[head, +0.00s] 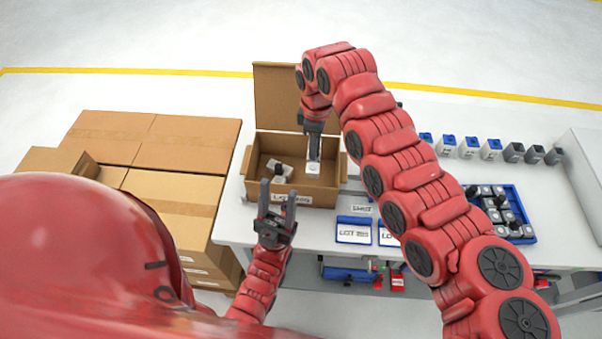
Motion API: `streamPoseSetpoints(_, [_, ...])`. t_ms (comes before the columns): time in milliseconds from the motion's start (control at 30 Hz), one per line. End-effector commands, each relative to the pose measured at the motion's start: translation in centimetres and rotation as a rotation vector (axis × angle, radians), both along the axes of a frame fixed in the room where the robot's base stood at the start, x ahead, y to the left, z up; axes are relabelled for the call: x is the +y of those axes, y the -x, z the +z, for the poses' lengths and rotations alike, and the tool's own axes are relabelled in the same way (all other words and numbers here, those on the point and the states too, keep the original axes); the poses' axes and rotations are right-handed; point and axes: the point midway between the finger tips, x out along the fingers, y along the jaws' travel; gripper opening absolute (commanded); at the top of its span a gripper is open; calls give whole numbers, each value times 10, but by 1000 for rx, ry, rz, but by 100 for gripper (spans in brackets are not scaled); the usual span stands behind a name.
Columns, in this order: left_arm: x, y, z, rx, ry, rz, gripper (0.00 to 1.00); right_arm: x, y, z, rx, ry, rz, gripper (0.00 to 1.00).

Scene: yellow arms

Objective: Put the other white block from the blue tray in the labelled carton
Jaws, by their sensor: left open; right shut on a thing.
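The labelled carton (249,180) stands open on the white table, its back flap up and a label on its front. My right gripper (314,158) points down into the right part of the carton, shut on a white block (313,169). Whether that block touches the carton floor I cannot tell. Another whitish block with a dark end (279,168) lies in the carton to the left. My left gripper (277,189) is open and empty, in front of the carton. The blue tray (527,238) at the right holds several white and dark pieces.
Closed brown boxes (185,140) are stacked left of the table. A row of blue-topped and dark blocks (491,150) stands at the table's back right. Blue-framed lot cards (354,231) lie near the front edge. My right arm crosses above the table middle.

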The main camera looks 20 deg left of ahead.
Motion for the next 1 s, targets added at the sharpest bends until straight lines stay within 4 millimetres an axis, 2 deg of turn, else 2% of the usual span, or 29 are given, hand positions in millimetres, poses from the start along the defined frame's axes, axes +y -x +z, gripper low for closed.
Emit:
streamPoseSetpoints(200, [0, 0, 22, 0, 0, 0, 50, -2, 1, -38, 7, 4, -6, 0])
streamPoseSetpoints(533, [0, 0, 36, 0, 0, 0, 50, -2, 1, -88, 6, 3, -6, 0])
streamPoseSetpoints(633, [0, 0, 36, 0, 0, 0, 50, -3, 0, -95, 3, 1, -9, 0])
streamPoseSetpoints(1000, [0, 0, 30, 0, 0, 0, 50, -2, -1, -100, 1, -1, -9, 0])
